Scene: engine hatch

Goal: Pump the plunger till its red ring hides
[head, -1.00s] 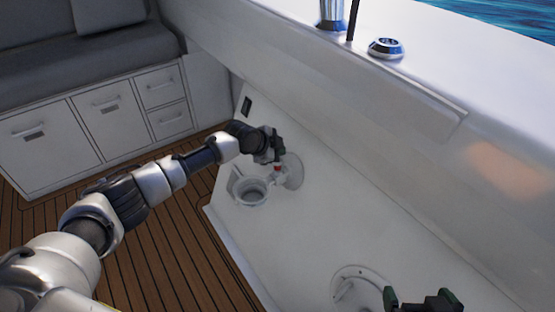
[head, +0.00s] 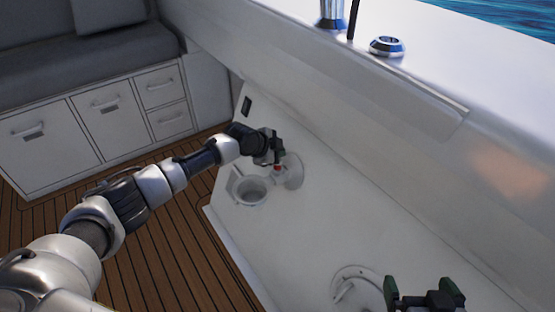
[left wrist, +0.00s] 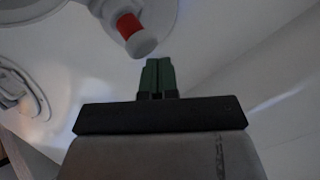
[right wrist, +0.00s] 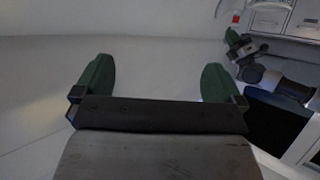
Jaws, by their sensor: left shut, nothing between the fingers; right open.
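The plunger (left wrist: 143,44) shows in the left wrist view as a white knob with a red ring (left wrist: 130,25) behind it. The red ring is plainly visible there, and shows as a small red spot in the head view (head: 277,167). My left gripper (left wrist: 158,62) is shut and empty, its green fingertips close to the knob's end; I cannot tell if they touch it. In the head view my left gripper (head: 278,157) partly hides the plunger. My right gripper (head: 422,290) is open and empty at the bottom right, and its spread fingers show in the right wrist view (right wrist: 157,80).
A round white-rimmed opening (head: 252,193) lies beside the plunger. Another round fitting (head: 357,287) is in the white panel near my right gripper. The hatch wall (head: 370,125) rises behind. White drawers (head: 110,113) stand at the left. The panel's middle is clear.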

